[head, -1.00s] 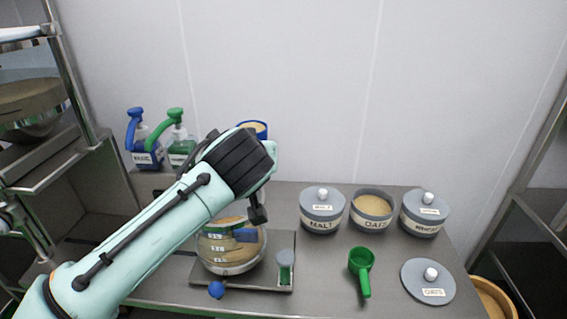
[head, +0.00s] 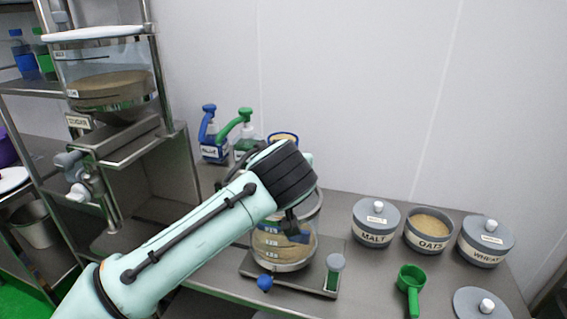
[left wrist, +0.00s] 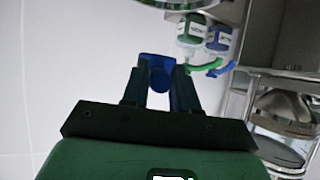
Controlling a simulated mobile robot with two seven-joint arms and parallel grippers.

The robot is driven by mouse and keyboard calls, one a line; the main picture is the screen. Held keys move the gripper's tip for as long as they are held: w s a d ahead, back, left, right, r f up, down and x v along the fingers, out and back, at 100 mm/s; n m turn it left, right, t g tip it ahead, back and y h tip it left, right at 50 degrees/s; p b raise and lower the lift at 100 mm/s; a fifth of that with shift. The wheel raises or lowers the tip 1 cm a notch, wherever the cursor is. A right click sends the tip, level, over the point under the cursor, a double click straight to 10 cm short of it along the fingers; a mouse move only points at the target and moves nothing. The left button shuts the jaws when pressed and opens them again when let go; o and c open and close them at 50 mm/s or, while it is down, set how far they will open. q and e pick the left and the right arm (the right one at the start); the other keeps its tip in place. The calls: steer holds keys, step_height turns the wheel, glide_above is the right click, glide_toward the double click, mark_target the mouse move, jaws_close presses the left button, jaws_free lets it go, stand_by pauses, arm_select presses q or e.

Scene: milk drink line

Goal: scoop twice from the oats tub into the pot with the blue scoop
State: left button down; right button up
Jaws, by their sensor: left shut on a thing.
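In the left wrist view my left gripper (left wrist: 158,90) is shut on the blue scoop (left wrist: 158,68). In the head view my forearm and wrist hide its fingers. The scoop's blue rim (head: 283,135) shows just behind and above my wrist, with tan contents visible. The clear pot (head: 285,262), with marked bands and tan contents, stands partly behind my wrist. I cannot tell how the scoop lines up with it. The grey oats tub (head: 428,243) is open at the right, with pale oats inside. Its lid (head: 475,304) lies at the lower right. My right gripper is not in view.
Lidded malt (head: 374,229) and wheat (head: 484,247) tubs flank the oats tub. A green scoop (head: 411,280) lies in front. Pump bottles (head: 214,147) stand behind my arm. A dispenser (head: 112,88) on a metal frame stands at the left. Clear counter lies between pot and malt tub.

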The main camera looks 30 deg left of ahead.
arm_select(q)
steer(key=shift+d+f+m+g+y+p, duration=0.1)
steer(key=shift+d+m+g+y+p, duration=0.15)
steer(key=shift+m+y+p, duration=0.2)
step_height(320, 180, down, 2)
steer(key=m+y+p, duration=0.1)
steer(key=m+g+y+p, duration=0.1)
steer(key=shift+w+d+m, duration=0.15)
steer(key=shift+m, duration=0.2)
steer(key=f+m+y, duration=0.1)
steer(key=m+y+p, duration=0.1)
steer(key=shift+w+d+f+m+g, duration=0.1)
steer(key=shift+w+f+m+g, duration=0.05)
steer(key=shift+f+m+g, duration=0.15)
steer(key=m+y, duration=0.1)
steer(key=m, duration=0.1)
steer(key=f+m+y, duration=0.1)
steer(key=m+y, duration=0.1)
steer(key=shift+f, duration=0.1)
steer(key=m, duration=0.1)
steer(key=m+t+y, duration=0.1)
steer(key=m, duration=0.1)
steer(key=m+t+y+p, duration=0.1)
steer(key=m, duration=0.1)
steer(key=shift+f, duration=0.35)
